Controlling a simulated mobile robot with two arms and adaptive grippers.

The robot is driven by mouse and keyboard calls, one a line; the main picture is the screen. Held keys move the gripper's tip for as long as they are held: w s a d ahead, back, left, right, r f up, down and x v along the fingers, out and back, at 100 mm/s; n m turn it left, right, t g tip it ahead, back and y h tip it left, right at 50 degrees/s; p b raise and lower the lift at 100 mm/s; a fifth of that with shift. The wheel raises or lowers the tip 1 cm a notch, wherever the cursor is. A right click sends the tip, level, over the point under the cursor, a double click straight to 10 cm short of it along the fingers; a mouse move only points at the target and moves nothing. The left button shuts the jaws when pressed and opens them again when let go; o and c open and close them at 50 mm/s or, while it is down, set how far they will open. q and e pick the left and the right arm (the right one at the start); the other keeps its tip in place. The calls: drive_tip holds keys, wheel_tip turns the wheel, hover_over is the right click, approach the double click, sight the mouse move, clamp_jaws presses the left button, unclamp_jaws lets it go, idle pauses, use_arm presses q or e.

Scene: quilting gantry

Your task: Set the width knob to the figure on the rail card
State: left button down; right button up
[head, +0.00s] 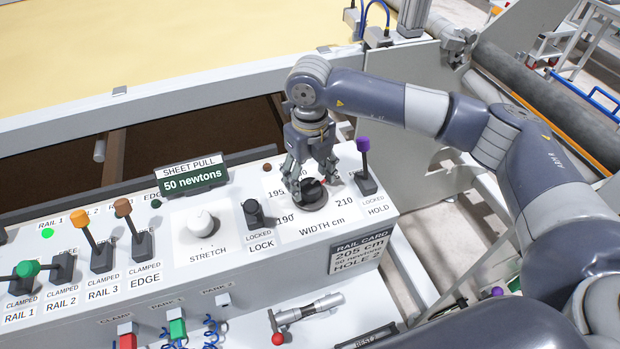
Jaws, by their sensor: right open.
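The black width knob (315,197) sits on the white panel above the words WIDTH cm. Figures 195, 190 and 210 show around it; the rest of the dial is hidden behind my gripper. A bit of red shows at the knob's right side, but I cannot read where it points. My right gripper (314,184) points down over the knob, fingers open on either side of it; I cannot tell whether they touch it. The rail card (360,251) on the panel's front reads 205 cm, 50 newtons, HOLE 2. My left gripper is out of view.
A purple-tipped HOLD lever (364,162) stands close right of my gripper. The black LOCK switch (257,215) and white STRETCH knob (202,223) are to the left, with several clamp levers beyond. A green display (191,179) reads 50 newtons.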

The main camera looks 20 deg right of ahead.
sight(310, 185)
wheel_tip(310, 185, up, 11)
idle(0.3)
idle(0.5)
